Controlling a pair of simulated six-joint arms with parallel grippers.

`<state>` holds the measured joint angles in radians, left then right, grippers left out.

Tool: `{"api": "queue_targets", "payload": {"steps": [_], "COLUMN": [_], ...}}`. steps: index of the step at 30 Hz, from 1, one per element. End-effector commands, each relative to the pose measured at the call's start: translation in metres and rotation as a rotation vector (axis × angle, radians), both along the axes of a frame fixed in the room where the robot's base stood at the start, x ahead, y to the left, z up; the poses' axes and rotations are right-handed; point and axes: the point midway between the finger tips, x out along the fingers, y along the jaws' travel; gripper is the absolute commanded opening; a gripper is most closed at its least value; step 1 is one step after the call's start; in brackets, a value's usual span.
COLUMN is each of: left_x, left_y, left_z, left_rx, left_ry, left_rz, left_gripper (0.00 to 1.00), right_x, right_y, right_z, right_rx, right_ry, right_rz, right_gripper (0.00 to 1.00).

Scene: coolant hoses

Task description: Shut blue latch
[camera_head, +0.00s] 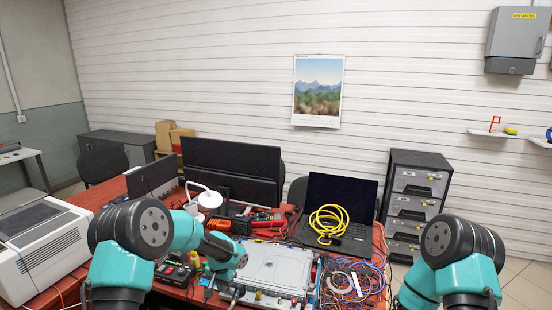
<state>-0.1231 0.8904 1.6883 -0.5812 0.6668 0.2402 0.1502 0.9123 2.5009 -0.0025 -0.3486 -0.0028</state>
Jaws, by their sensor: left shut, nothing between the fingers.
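A silver, flat-topped unit (275,266) lies on the red table, with blue showing along its right side. I cannot make out the blue latch, or whether it is open or shut, at this size. My left arm reaches in from the left, and its wrist is over the unit's left edge. My left gripper (236,293) points down there, shut and empty, partly hidden by my own wrist. My right arm is at the lower right, and its gripper is not visible.
A laptop (342,207) with a coiled yellow cable (328,224) stands behind the unit. Tangled wires (352,277) lie to its right. A multimeter (268,218) and an orange tool (230,226) lie behind it. A white printer (38,250) stands at left.

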Motion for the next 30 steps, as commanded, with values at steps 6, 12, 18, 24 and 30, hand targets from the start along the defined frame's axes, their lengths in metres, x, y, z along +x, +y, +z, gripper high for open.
{"api": "queue_targets", "payload": {"steps": [6,12,18,24,30], "left_x": [-0.012,-0.011,-0.009,-0.008,-0.008], "left_y": [-0.001,-0.001,-0.001,0.000,0.000], "left_z": [-0.012,0.005,0.026,0.045,0.051], "left_rx": [0.004,0.004,0.005,0.004,0.004], "left_ry": [0.040,0.037,0.029,0.026,0.026], "left_rz": [-0.001,-0.001,-0.002,-0.001,-0.002], "left_gripper": [0.00,0.00,0.00,0.00,0.00], "right_x": [0.000,0.000,0.000,0.000,0.000], "right_y": [0.000,0.000,0.000,0.000,0.000], "right_z": [0.000,0.000,0.000,0.000,0.000], "right_rx": [0.000,0.000,0.000,0.000,0.000], "right_ry": [0.000,0.000,0.000,0.000,0.000], "right_rz": [0.000,0.000,0.000,0.000,0.000], "right_gripper": [0.71,0.71,0.71,0.71,0.71]}}
